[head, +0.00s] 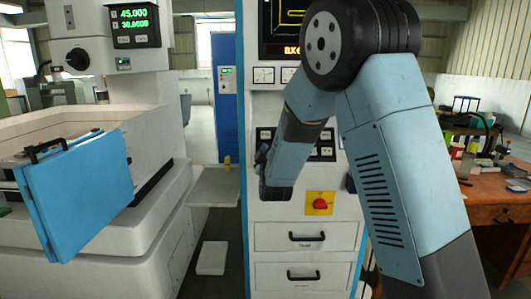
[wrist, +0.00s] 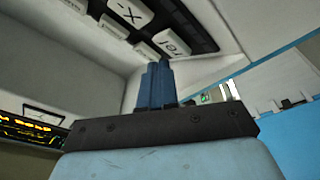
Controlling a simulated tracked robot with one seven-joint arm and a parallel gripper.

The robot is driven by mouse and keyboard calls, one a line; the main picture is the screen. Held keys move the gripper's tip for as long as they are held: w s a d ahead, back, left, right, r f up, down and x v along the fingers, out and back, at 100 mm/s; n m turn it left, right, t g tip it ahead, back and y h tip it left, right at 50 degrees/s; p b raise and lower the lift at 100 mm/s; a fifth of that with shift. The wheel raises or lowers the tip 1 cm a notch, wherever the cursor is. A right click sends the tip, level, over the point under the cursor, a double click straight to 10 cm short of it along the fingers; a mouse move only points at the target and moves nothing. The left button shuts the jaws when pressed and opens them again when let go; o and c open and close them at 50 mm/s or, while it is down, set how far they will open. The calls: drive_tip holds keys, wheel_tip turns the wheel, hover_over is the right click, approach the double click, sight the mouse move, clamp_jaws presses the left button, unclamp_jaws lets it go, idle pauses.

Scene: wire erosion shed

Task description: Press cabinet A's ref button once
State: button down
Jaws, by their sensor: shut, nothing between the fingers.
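The white control cabinet (head: 304,215) stands ahead in the head view; I read no letter A on it. Its dark button panel is partly hidden behind my arm. In the wrist view the ref button (wrist: 168,42) is a pale key, seen turned, at the end of a dark key strip. My gripper (wrist: 158,64) is shut and empty, its blue fingers together and pointing at the panel. The fingertips appear just below the ref button in the picture; I cannot tell whether they touch it. In the head view the fingers are not clear behind my arm.
A -X key (wrist: 129,12) sits beside the ref button. On the cabinet, a red knob on a yellow plate (head: 319,204) is below the panel, above two drawers. A white machine with a blue door (head: 75,190) stands left, a cluttered wooden bench (head: 495,205) right.

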drive_tip(key=shift+w+f, duration=0.1)
drive_tip(key=shift+w, duration=0.05)
idle(0.5)
drive_tip(key=shift+w+f, duration=0.1)
drive_tip(key=shift+w, duration=0.1)
drive_tip(key=shift+w+f, duration=0.25)
drive_tip(key=shift+w, duration=0.05)
idle(0.9)
drive_tip(key=shift+s+r, duration=0.5)
drive_tip(key=shift+s, duration=0.2)
idle(0.3)
drive_tip(key=shift+s+r, duration=0.75)
drive_tip(key=shift+s, duration=0.25)
drive_tip(key=shift+s+r, duration=0.75)
drive_tip(key=shift+s, duration=0.25)
